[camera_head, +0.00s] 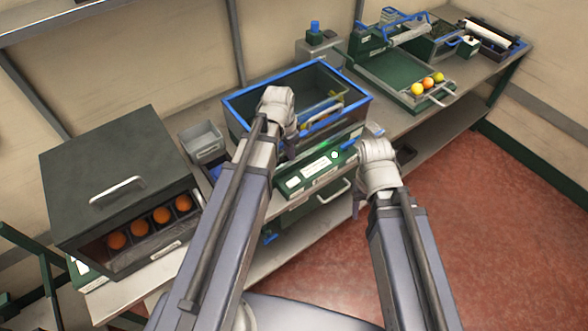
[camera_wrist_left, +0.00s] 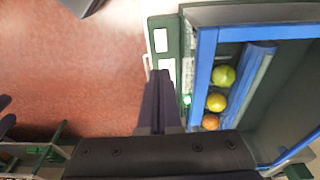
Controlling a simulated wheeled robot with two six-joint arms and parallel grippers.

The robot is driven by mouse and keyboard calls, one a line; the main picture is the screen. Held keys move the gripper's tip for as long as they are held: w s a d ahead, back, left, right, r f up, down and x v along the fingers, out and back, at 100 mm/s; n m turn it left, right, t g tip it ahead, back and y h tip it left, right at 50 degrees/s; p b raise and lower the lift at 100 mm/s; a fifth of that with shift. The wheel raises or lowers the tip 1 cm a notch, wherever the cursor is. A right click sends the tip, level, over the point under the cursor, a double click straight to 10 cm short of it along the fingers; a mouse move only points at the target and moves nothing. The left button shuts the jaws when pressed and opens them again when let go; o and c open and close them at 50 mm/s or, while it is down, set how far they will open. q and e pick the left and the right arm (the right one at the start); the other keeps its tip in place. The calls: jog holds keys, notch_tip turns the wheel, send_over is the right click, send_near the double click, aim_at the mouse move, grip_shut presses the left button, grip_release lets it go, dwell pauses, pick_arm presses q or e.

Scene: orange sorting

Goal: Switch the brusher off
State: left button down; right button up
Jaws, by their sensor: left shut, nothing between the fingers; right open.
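The brusher is the blue-rimmed bin (camera_head: 236,112) on a green base, at the middle of the bench. Its green front panel (camera_head: 292,184) carries white labels and a lit green light (camera_head: 324,161). In the left wrist view the green light (camera_wrist_left: 187,100) glows just right of my left fingers. My left gripper (camera_head: 290,149) is shut and empty, in front of the brusher; its fingers (camera_wrist_left: 159,76) overlap the panel in the wrist view. I cannot tell whether they touch it. My right gripper (camera_head: 356,207) is open, right of the panel, its fingers partly hidden.
Several fruits, green, yellow and orange (camera_wrist_left: 216,102), lie inside the brusher. A dark box with oranges (camera_head: 115,165) stands at the left, beside a small grey bin (camera_head: 203,140). A green tray with fruits (camera_head: 392,78) is at the back right. Red floor lies in front.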

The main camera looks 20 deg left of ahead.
aim_at(296, 180)
pick_arm(q)
jog(key=f+b, duration=0.4)
jog(key=w+f+b, duration=0.1)
jog(key=f+b, duration=0.4)
jog(key=d+f+b, duration=0.1)
jog(key=f+b, duration=0.3)
jog(key=shift+w+d+f, duration=0.1)
jog(key=shift+w+f, duration=0.15)
jog(key=shift+f, duration=0.1)
jog(key=shift+f+b, duration=0.1)
jog(key=shift+b, duration=0.25)
